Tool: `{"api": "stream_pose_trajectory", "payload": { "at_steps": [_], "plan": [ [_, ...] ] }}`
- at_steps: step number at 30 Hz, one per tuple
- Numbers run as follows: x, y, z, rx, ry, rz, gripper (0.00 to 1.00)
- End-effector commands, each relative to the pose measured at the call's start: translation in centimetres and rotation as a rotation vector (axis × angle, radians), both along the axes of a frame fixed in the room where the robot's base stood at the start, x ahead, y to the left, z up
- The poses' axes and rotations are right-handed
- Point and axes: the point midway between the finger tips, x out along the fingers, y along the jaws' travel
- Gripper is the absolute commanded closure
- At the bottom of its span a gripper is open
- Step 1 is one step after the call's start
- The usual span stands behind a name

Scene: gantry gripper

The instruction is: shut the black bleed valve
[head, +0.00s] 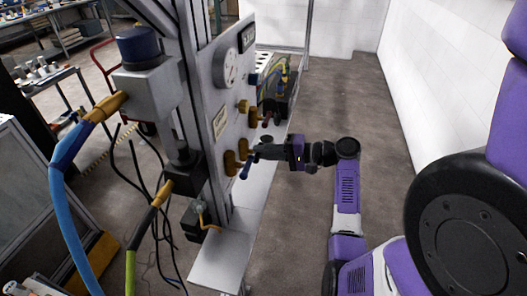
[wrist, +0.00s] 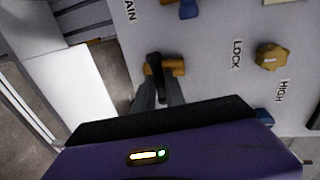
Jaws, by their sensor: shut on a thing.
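The black bleed valve (wrist: 153,60) shows in the wrist view as a black handle on a brass body (wrist: 176,67) on the pale panel. My gripper (wrist: 157,88) is shut on this black handle, its two dark fingers reaching up to it from below in the picture. In the head view my gripper (head: 259,151) reaches left to the lower part of the panel, beside the brass fittings (head: 243,148). The black handle cannot be made out there, and the fingers hide part of it in the wrist view.
A blue handle (wrist: 188,9) sits above the valve in the wrist view, with a brass knob (wrist: 270,57) to the right beside a LOCK label. In the head view a blue lever (head: 246,168) hangs just below my gripper. The floor to the right is clear.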

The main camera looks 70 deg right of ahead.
Motion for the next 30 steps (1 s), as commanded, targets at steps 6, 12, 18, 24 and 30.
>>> {"api": "stream_pose_trajectory", "payload": {
  "at_steps": [6,12,18,24,30],
  "plan": [
    [-0.08,-0.09,-0.12,0.053,0.006,-0.004,1.00],
    [-0.09,-0.10,-0.15,0.064,0.008,-0.004,1.00],
    [-0.11,-0.11,-0.16,0.064,0.008,-0.004,1.00],
    [-0.09,-0.09,-0.14,0.063,0.007,-0.004,0.64],
    [-0.04,-0.06,-0.09,0.063,0.007,-0.001,0.64]
  ]
}}
